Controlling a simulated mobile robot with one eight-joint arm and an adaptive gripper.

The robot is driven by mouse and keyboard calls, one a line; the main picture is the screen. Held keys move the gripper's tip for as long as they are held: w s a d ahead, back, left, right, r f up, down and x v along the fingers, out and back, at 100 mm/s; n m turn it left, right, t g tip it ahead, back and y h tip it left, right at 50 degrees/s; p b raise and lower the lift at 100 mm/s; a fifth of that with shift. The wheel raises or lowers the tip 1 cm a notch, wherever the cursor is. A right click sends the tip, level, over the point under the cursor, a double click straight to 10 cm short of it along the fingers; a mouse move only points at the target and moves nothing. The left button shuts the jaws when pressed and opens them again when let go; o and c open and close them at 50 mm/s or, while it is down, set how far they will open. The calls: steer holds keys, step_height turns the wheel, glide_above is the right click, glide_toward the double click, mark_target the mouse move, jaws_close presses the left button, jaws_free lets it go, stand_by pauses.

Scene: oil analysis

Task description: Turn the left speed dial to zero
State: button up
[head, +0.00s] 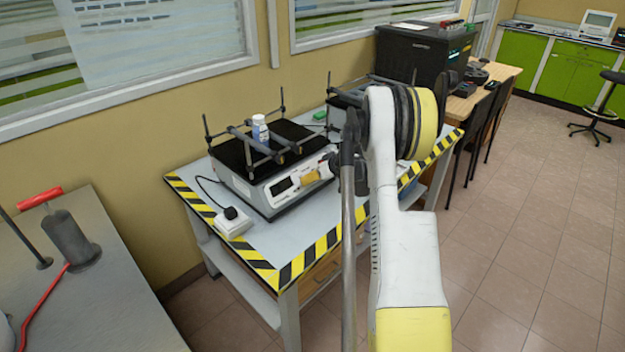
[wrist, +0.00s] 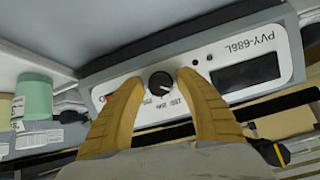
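The speed dial (wrist: 160,82) is a round black knob on the white front panel of a shaker, seen upside down in the wrist view. Small scale numbers show around it; its exact setting is too small to read. My gripper (wrist: 160,88) has two tan fingers spread apart, one on each side of the dial, with visible gaps to the knob. In the head view the shaker (head: 283,187) stands on the table at left, and my gripper (head: 313,177) is in front of its panel. The dial is hidden there.
A blue and white bottle (head: 260,128) stands between the bars on the shaker's black platform. A white power box (head: 232,222) and cable lie left of it. Another device behind my arm is mostly hidden.

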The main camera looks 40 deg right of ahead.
jaws_close()
steer(key=shift+n, duration=0.3)
steer(key=n+h, duration=0.1)
steer(key=n, duration=0.1)
steer(key=shift+n+b, duration=0.3)
steer(key=shift+n, duration=0.1)
steer(key=shift+n+t+h+b, duration=0.4)
steer(key=shift+n+h, duration=0.1)
steer(key=shift+n, duration=0.8)
steer(key=shift+o, duration=1.8)
jaws_free()
